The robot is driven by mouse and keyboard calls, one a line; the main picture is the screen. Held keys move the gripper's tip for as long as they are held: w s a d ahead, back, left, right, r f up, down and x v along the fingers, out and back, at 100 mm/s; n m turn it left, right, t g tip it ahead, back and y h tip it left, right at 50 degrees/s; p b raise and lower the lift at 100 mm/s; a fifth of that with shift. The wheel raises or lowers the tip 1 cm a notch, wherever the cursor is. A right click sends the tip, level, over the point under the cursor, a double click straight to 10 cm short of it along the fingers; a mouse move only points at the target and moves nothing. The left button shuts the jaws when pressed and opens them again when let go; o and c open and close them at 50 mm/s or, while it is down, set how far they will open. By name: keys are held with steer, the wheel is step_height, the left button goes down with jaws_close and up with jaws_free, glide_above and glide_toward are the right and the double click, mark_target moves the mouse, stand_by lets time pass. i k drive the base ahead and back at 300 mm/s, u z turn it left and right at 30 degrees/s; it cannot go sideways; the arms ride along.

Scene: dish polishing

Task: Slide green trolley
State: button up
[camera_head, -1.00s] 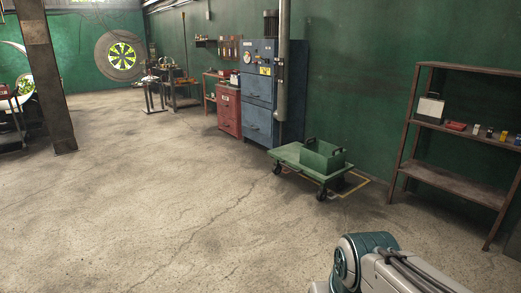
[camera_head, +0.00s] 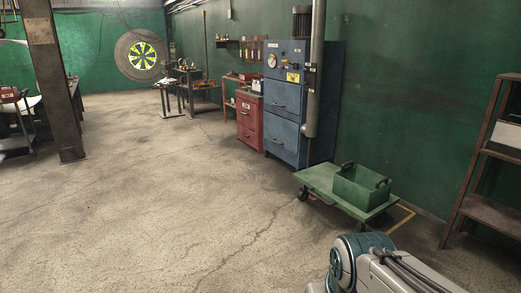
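The green trolley (camera_head: 318,179) is a low flat platform on dark casters, right of centre in the head view, close to the green wall. A green open box (camera_head: 357,190) with dark handles stands on its right part. Yellow lines (camera_head: 402,217) on the floor show at the trolley's right side. Part of my own arm, white and teal, shows at the bottom right, in front of the trolley and apart from it in the picture. My gripper is out of the frame.
A blue cabinet (camera_head: 284,112) and a vertical grey pipe (camera_head: 315,75) stand behind the trolley, with a red drawer unit (camera_head: 249,122) to their left. A brown shelf rack (camera_head: 486,174) is at the right edge. A pillar (camera_head: 60,90) stands left. The concrete floor (camera_head: 180,215) between is clear.

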mark_target(320, 178)
steer(key=i, duration=3.55)
steer(key=z, duration=0.4)
steer(key=i, duration=1)
steer(key=u, duration=0.05)
